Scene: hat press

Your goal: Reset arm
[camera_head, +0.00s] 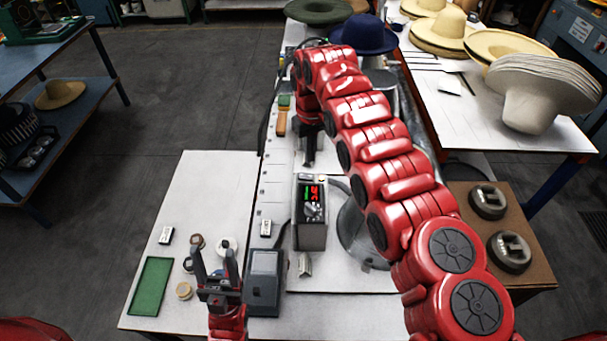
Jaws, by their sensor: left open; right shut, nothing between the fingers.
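My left gripper (213,253) is open and empty over the front of the white table (210,180). Its two fingers point away from me, between several small round items and a grey box. My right arm reaches from the lower right to the back of the table and bends down there. My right gripper (308,163) is shut and empty, pointing down just behind a control box (311,237) with a red and green display. A blue hat (363,35) stands behind the arm's bend. A round metal part of the press (352,238) is partly hidden by the arm.
A green mat (151,287) lies at the front left, and a grey box (264,284) stands right of my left gripper. A brush (282,122) lies at the back. Pale hats (540,90) fill the right table. A cardboard box (535,262) is at right.

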